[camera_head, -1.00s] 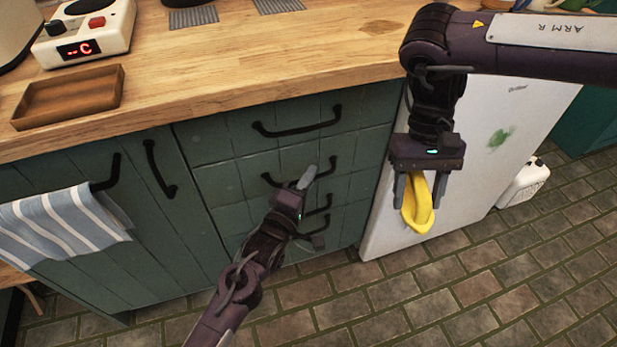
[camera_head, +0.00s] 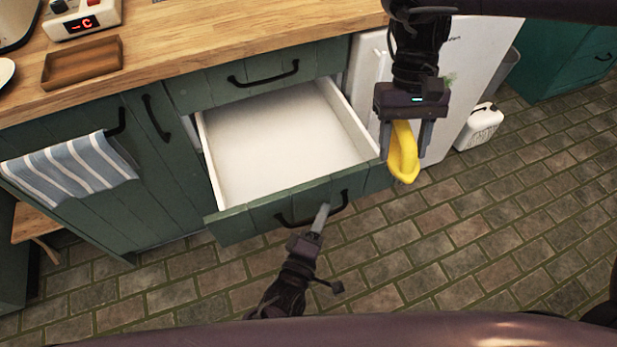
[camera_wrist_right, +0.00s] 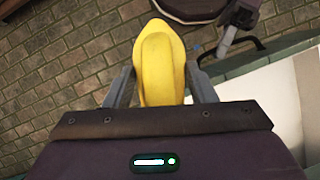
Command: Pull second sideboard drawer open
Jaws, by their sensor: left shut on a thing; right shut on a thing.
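The second sideboard drawer (camera_head: 280,135) is pulled far out in the head view, and its white inside looks empty. Its green front carries a black bar handle (camera_head: 290,222). My left gripper (camera_head: 321,214) is shut on that handle, reaching it from the front. My right gripper (camera_head: 404,140) is shut on a yellow object (camera_head: 403,155), held in the air right of the drawer. The yellow thing (camera_wrist_right: 160,62) also shows between the fingers in the right wrist view. It looks curved and hollow, and I cannot tell exactly what it is.
The top drawer (camera_head: 263,78) above is closed. A striped towel (camera_head: 70,168) hangs on the cabinet at left. A wooden tray (camera_head: 82,64) lies on the counter (camera_head: 190,40). A white fridge (camera_head: 465,80) and a white canister (camera_head: 479,127) stand at right. The tiled floor in front is clear.

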